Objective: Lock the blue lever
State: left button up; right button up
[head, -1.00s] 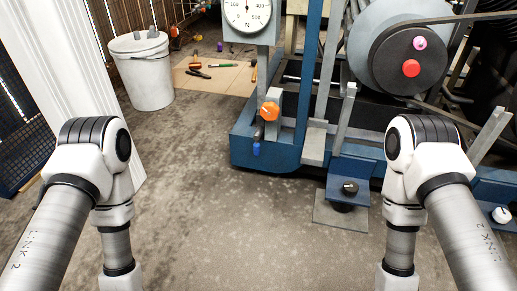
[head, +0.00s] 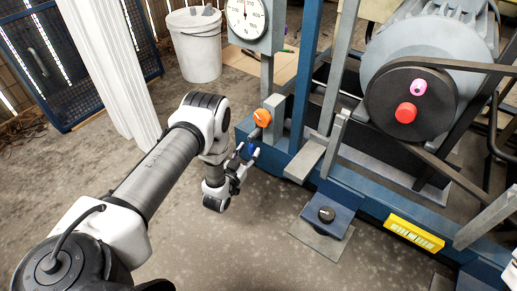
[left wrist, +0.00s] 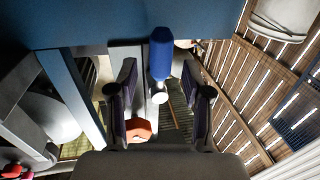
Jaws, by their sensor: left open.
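The blue lever (head: 250,149) hangs below the orange knob (head: 262,118) at the left end of the compressor's blue frame. My left gripper (head: 246,162) is right at the lever, its fingers open. In the left wrist view, the blue lever (left wrist: 161,52) with its pale end lies between the two spread dark fingers of my left gripper (left wrist: 160,82), with gaps on both sides. The orange knob (left wrist: 138,130) shows lower down there. In the head view, the fingers hide part of the lever. My right gripper is out of view.
The gauge (head: 246,20) stands above the knob. The belt-driven motor (head: 410,95) and blue frame are to the right, with a black knob (head: 326,214) and yellow level (head: 414,233). A white bucket (head: 197,45) stands behind. The front floor is clear.

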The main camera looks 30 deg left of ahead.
pick_arm(q)
jog(key=w, duration=0.2)
jog(key=shift+w+a+b, duration=0.15)
jog(key=shift+w+b, duration=0.25)
grip_shut()
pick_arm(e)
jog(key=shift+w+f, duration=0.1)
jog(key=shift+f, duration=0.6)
